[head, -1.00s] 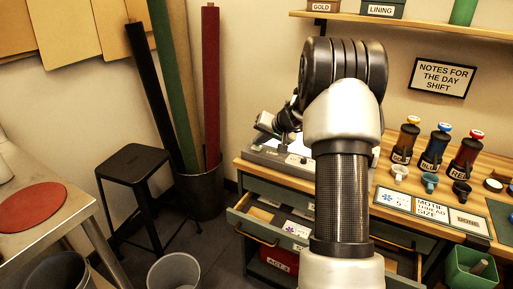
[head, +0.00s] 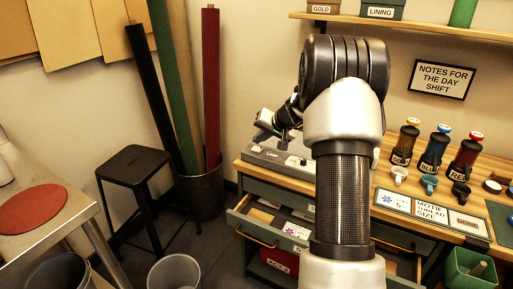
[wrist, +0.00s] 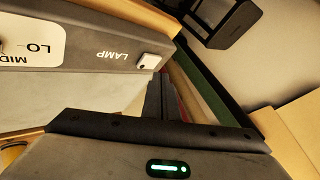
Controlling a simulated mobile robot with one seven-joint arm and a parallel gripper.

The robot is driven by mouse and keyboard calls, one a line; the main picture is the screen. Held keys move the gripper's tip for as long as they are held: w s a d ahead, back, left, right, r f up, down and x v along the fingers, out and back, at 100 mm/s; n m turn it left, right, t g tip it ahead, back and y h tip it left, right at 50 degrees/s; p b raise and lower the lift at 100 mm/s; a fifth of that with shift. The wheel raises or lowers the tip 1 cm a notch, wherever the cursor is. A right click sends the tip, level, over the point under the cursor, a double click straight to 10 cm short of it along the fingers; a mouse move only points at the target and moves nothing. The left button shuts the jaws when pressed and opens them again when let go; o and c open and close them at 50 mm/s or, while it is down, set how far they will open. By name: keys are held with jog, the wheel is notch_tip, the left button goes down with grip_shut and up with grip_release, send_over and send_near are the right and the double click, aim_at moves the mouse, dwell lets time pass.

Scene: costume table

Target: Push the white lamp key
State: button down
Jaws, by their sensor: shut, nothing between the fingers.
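The white lamp key (wrist: 149,62) is a small square button beside the word LAMP on the grey panel (wrist: 85,80) in the wrist view. My gripper (wrist: 160,88) is shut and empty, with its fingertips just below the key in that view; I cannot tell whether they touch it. In the head view my gripper (head: 284,134) is over the grey machine base (head: 262,157) on the wooden bench, and the key cannot be made out there. My arm hides part of the machine.
Open drawers (head: 262,222) stick out below the bench front. Bottles, small cups and a sign board (head: 432,212) stand to the right of my arm. A black stool (head: 135,165) and a bin of fabric rolls (head: 203,190) stand to the left.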

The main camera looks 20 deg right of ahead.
aim_at(259, 150)
jog(key=shift+r+p, duration=1.8)
jog(key=shift+r, duration=1.15)
